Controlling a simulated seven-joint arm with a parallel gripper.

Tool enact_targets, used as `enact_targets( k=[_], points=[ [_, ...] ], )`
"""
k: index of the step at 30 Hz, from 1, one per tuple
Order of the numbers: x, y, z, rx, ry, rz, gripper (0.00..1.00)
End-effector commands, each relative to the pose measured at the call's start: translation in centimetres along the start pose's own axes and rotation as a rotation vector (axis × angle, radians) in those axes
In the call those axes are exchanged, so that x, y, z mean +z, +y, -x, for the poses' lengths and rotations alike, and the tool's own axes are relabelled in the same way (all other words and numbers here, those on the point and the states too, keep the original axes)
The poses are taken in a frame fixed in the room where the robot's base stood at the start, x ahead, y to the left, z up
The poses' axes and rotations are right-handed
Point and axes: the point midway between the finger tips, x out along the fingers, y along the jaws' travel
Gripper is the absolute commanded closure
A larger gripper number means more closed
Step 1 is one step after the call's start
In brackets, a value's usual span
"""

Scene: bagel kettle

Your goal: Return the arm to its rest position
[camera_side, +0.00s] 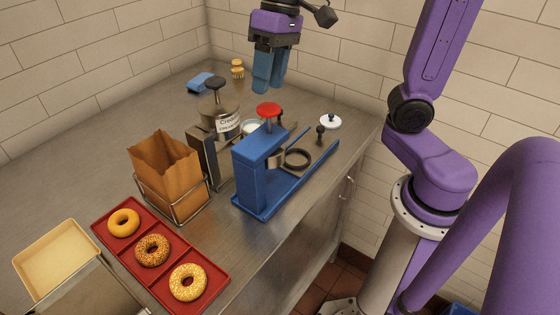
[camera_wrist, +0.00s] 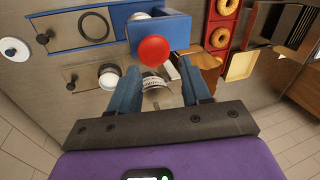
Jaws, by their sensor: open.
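My gripper (camera_side: 268,80) is in the air above the back of the counter, higher than the jar and the blue press. Its two blue fingers point down, stand apart and hold nothing. The purple arm reaches in from the right, partly out of frame at the top.
Tiled walls stand close behind.

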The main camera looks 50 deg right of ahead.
Motion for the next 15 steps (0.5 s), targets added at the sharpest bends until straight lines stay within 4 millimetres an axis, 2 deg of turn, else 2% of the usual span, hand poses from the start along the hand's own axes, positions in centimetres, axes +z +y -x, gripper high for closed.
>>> enact_targets(
  k=[1, 5, 8, 15],
  points=[
    [1.8, -1.0, -0.2, -0.014, -0.012, 0.057, 0.52],
    [5.7, -1.9, -1.4, -0.014, -0.046, 0.202, 0.52],
    [8.3, -1.4, -3.1, 0.017, -0.068, 0.326, 0.52],
    [13.6, 2.1, -7.3, 0.131, -0.112, 0.664, 0.52]
  ],
)
